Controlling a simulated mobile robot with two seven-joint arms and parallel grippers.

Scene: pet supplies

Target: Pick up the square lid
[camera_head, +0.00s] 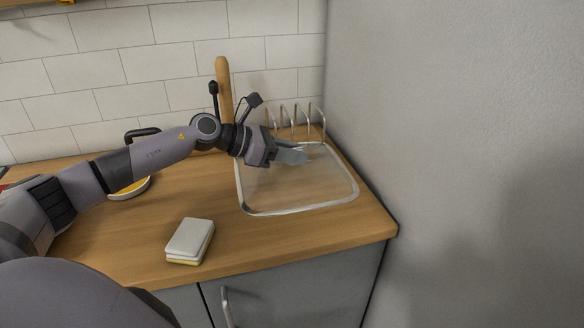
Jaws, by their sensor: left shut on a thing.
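The square lid (297,192) is a clear, see-through panel with a pale rounded rim, at the right end of the wooden counter. My left gripper (290,156) reaches in from the left over the lid's back part and is shut on it. The exact grip point is hard to make out against the clear panel. I cannot tell whether the lid is raised off the counter. My right gripper is out of view.
A wire rack (317,115) stands behind the lid, with an upright wooden rod (223,75) to its left. A white and yellow block (190,240) lies at the front. A round yellow-filled dish (130,190) is partly behind my arm. A grey wall (450,120) bounds the right.

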